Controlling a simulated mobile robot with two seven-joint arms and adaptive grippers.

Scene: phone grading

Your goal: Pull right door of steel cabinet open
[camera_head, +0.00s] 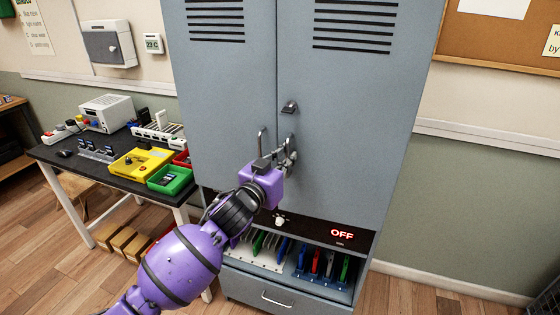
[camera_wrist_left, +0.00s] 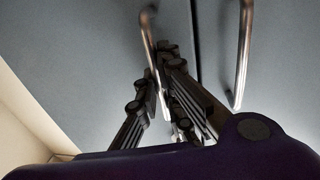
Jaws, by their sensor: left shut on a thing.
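The grey steel cabinet has a left door (camera_head: 225,75) and a right door (camera_head: 350,110), both closed along a thin middle seam. My left gripper (camera_head: 288,158) is at the right door, shut on its vertical metal handle, which the fingers and wrist partly hide. In the left wrist view, this handle (camera_wrist_left: 148,30) runs down between the dark fingers (camera_wrist_left: 172,100). The left door's handle (camera_head: 262,138) stands free beside the gripper; it also shows in the left wrist view (camera_wrist_left: 242,55), apart from the fingers. My right gripper is in neither view.
A small latch (camera_head: 289,107) sits above the handles on the right door. Below the doors are a panel reading OFF (camera_head: 341,234), an open shelf of upright phones and a drawer (camera_head: 275,297). A worktable (camera_head: 60,158) with trays stands left. Floor at right is mostly clear.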

